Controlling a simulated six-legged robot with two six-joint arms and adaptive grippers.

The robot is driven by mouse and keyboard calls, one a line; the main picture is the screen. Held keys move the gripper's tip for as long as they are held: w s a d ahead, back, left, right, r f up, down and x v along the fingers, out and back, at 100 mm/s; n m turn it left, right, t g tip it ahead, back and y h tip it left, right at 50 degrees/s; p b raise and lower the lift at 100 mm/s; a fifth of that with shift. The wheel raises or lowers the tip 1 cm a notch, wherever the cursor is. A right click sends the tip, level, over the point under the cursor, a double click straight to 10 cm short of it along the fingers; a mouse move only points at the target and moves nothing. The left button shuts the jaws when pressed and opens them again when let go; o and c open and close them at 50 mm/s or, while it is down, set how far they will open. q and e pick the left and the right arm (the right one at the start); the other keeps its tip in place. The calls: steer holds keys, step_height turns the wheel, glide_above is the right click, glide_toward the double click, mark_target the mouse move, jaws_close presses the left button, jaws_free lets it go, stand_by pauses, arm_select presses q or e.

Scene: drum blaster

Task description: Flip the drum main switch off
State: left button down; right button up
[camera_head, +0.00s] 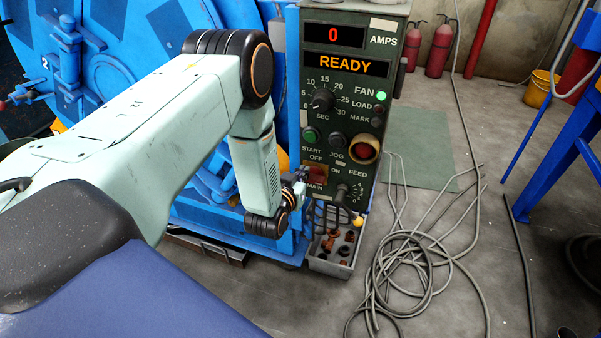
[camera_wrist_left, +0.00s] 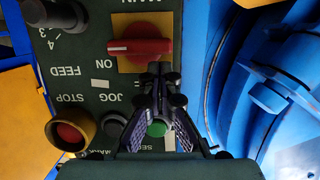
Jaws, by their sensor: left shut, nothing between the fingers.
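The drum main switch is a red rotary handle (camera_wrist_left: 140,47) on a yellow plate (camera_wrist_left: 130,27). In the left wrist view, which shows the panel upside down, the handle lies level, its white-marked end toward the side of the ON label. In the head view the main switch (camera_head: 316,175) is small and partly hidden by my left gripper (camera_head: 302,183). My left gripper (camera_wrist_left: 160,70) is shut and empty, its fingertips close to the handle's edge; I cannot tell whether they touch. The OFF label is hidden in the wrist view. My right gripper is not in view.
The green control panel (camera_head: 349,105) shows 0 amps and READY, with a green lamp (camera_head: 381,96) lit. A feed knob (camera_head: 342,192) and a red stop button (camera_head: 365,150) sit near the switch. The blue drum machine (camera_head: 115,45) stands left; cables (camera_head: 410,270) lie right.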

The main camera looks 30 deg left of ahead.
arm_select(q)
steer(key=shift+f, duration=0.3)
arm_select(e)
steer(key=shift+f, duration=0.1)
